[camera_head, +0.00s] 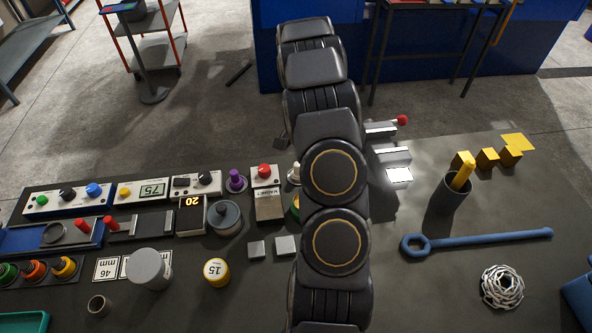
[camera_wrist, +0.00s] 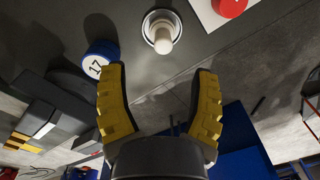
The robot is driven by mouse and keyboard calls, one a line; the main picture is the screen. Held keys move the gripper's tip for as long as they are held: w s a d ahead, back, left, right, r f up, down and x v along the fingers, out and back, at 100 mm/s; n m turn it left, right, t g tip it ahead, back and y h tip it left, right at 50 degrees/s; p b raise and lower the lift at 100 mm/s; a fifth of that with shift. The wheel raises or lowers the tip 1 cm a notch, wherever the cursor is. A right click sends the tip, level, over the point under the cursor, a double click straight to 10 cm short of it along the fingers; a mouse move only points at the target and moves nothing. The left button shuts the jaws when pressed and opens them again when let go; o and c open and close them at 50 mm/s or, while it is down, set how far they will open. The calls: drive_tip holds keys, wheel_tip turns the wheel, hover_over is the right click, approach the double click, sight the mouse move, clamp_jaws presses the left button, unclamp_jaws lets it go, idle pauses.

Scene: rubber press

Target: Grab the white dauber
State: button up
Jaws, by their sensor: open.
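The white dauber (camera_wrist: 162,38) stands in a round metal-rimmed base near the top of the wrist view. In the head view a small part of the white dauber (camera_head: 294,174) shows at the left edge of my arm; the rest is hidden behind it. My gripper (camera_wrist: 158,76) is open, with yellow ribbed fingers spread apart. Nothing is between the fingers. In the wrist view the dauber lies past the fingertips, roughly centred between them, and looks apart from both. My gripper is hidden behind my arm in the head view.
A blue cylinder marked 17 (camera_wrist: 99,57) stands close to the left finger. A red button (camera_head: 264,171) on a white box and a purple knob (camera_head: 235,181) are left of the dauber. Grey blocks (camera_head: 394,157) lie right of my arm. A blue wrench (camera_head: 480,240) lies farther right.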

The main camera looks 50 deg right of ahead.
wheel_tip(320, 180, down, 3)
drive_tip(key=shift+d+r, duration=0.1)
drive_tip(key=f, duration=0.5)
drive_tip(key=shift+w+a+f, duration=0.2)
drive_tip(key=shift+a+f, duration=0.05)
drive_tip(key=shift+a, duration=0.1)
clamp_jaws()
